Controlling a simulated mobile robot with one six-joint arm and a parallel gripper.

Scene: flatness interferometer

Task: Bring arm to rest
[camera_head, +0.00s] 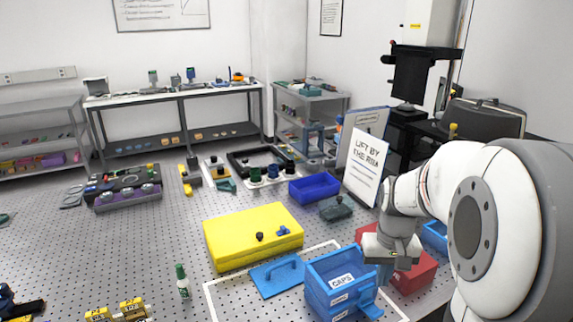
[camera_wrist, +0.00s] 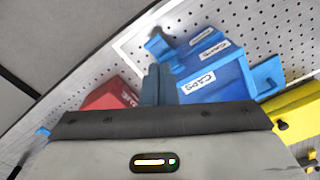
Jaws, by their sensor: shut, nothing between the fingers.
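My white arm (camera_head: 440,185) reaches in from the right of the head view and bends down to my gripper (camera_head: 385,274). In the wrist view my gripper (camera_wrist: 158,84) shows its two blue-grey fingers together, with nothing between them. It hangs beside an open blue bin labelled CAPS (camera_head: 330,291), which also shows in the wrist view (camera_wrist: 212,75). A red box (camera_head: 416,276) stands on the other side of the gripper, partly hidden by it; it also shows in the wrist view (camera_wrist: 108,96). I cannot tell whether the fingers touch either one.
A white sign (camera_head: 366,165) stands behind my gripper. The perforated table (camera_head: 110,255) has free room at left.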

